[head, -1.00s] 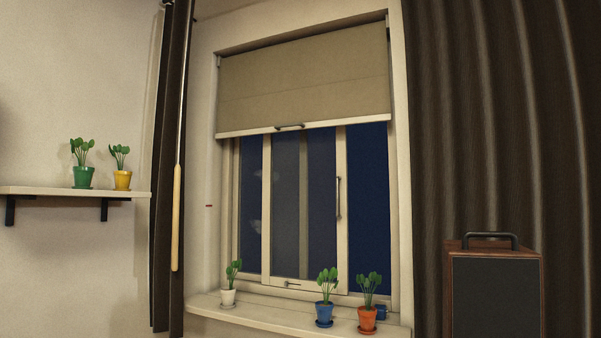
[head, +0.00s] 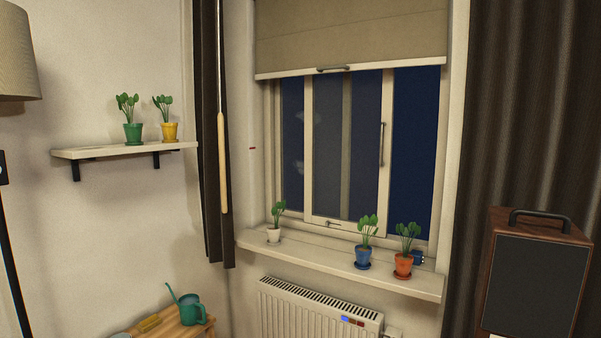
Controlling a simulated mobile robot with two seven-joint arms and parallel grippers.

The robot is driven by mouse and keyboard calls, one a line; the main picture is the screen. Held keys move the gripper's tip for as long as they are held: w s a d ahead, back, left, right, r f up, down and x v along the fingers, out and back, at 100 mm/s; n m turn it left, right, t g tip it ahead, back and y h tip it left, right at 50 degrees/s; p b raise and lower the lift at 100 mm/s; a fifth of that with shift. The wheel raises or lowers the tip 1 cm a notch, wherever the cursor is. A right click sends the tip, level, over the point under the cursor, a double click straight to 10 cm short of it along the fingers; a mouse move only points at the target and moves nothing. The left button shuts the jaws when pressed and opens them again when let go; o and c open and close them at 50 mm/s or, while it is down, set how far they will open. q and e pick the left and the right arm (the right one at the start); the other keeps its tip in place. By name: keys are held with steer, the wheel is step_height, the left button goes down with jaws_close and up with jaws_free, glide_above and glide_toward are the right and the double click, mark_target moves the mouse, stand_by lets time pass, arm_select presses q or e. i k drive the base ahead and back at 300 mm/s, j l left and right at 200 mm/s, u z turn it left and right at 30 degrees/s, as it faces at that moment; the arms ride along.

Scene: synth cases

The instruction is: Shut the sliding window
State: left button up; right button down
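The sliding window is in the right half of the head view, under a half-lowered blind. Its pale sliding sash (head: 384,192) stands mid-frame, with a grey vertical bar handle (head: 382,145) on its right stile. A strip of plain dark blue (head: 412,150) shows between the sash and the right side of the window frame (head: 443,165), so the sash is apart from that side. A small latch-like handle (head: 331,223) is on the sash's bottom rail. Neither of my grippers is in view.
The sill (head: 330,255) holds a white-potted plant (head: 274,234), a blue-potted plant (head: 363,256) and an orange-potted plant (head: 403,264) before the window. The blind (head: 350,35) hangs above. A radiator (head: 300,310) is below; a speaker-like box (head: 535,280) stands right.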

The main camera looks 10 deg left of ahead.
mark_target(348, 115)
steer(key=i+j+u, duration=0.15)
steer(key=i, duration=0.35)
steer(key=i+j+u, duration=0.2)
steer(key=i, duration=0.25)
steer(key=i+j+u, duration=0.15)
steer(key=i, duration=0.35)
